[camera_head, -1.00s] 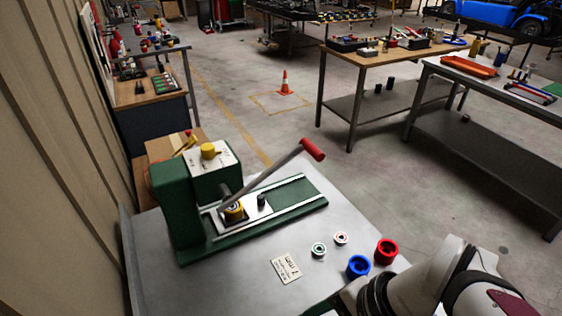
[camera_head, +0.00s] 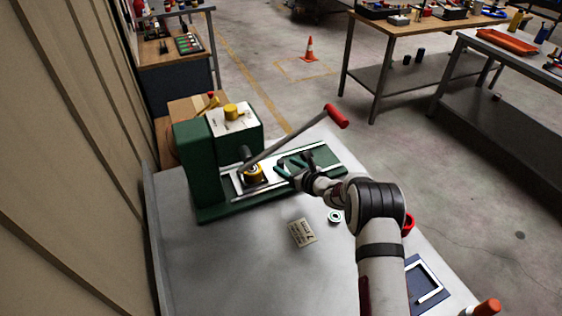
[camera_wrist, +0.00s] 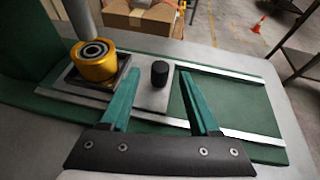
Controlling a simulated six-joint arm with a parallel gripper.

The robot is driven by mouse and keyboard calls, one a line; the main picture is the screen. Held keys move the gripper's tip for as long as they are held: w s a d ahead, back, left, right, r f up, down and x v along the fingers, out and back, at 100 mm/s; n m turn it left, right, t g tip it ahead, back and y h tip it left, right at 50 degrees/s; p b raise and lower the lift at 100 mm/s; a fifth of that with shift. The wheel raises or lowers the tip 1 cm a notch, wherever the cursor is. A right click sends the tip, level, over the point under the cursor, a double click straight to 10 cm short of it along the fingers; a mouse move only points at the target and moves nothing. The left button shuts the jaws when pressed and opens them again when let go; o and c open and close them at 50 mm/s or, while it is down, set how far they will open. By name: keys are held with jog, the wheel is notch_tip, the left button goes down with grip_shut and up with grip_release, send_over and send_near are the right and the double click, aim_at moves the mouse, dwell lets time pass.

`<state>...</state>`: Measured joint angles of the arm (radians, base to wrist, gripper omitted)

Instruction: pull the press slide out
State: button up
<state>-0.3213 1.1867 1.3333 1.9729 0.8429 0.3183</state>
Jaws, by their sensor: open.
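The green press (camera_head: 198,170) stands on a grey table with its red-tipped lever (camera_head: 336,117) raised. Its slide, a metal plate (camera_wrist: 152,98), carries a yellow ring (camera_wrist: 95,66) with a bearing in a square nest, below the press ram. A black knob (camera_wrist: 159,73) stands upright on the slide's outer end. My gripper (camera_head: 283,170) is over the slide and rails, open and empty. In the wrist view its two green fingers (camera_wrist: 159,76) point forward, one on each side of the knob, with gaps showing. In the head view the knob is hidden by my gripper.
The green rail bed (camera_wrist: 235,105) extends clear beyond the slide's outer end. A label card (camera_head: 302,232) and a white-green ring (camera_head: 335,216) lie on the table; a red cup (camera_head: 408,222) is partly behind my arm. A dark blue tray (camera_head: 428,282) is at lower right.

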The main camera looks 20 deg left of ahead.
aim_at(283, 163)
jog(key=x, duration=0.4)
jog(key=shift+w, duration=0.1)
grip_shut()
dwell(1.4)
